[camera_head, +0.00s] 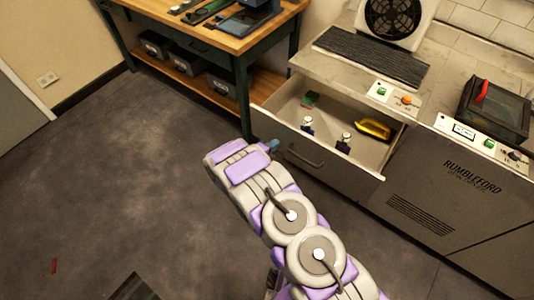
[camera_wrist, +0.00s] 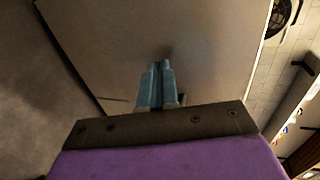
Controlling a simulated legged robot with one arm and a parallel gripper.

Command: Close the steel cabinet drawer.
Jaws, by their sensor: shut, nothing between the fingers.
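The steel cabinet drawer (camera_head: 343,177) stands pulled out of the cabinet, with a bar handle (camera_head: 305,157) on its front. Inside it lie a yellow object (camera_head: 373,129), a green item (camera_head: 312,98) and two small bottle-like items (camera_head: 307,125). My gripper (camera_head: 273,145) is just in front of the drawer's left part, left of the handle. In the wrist view its blue fingers (camera_wrist: 158,70) are shut and empty, against a large flat grey panel (camera_wrist: 190,40) that looks like the drawer front. I cannot tell whether they touch it.
A wooden workbench (camera_head: 232,38) with bins on its lower shelf stands left of the drawer. A fan (camera_head: 393,20) and a dark ridged mat (camera_head: 370,58) are on the cabinet top. The dark floor (camera_head: 120,170) at left is mostly clear.

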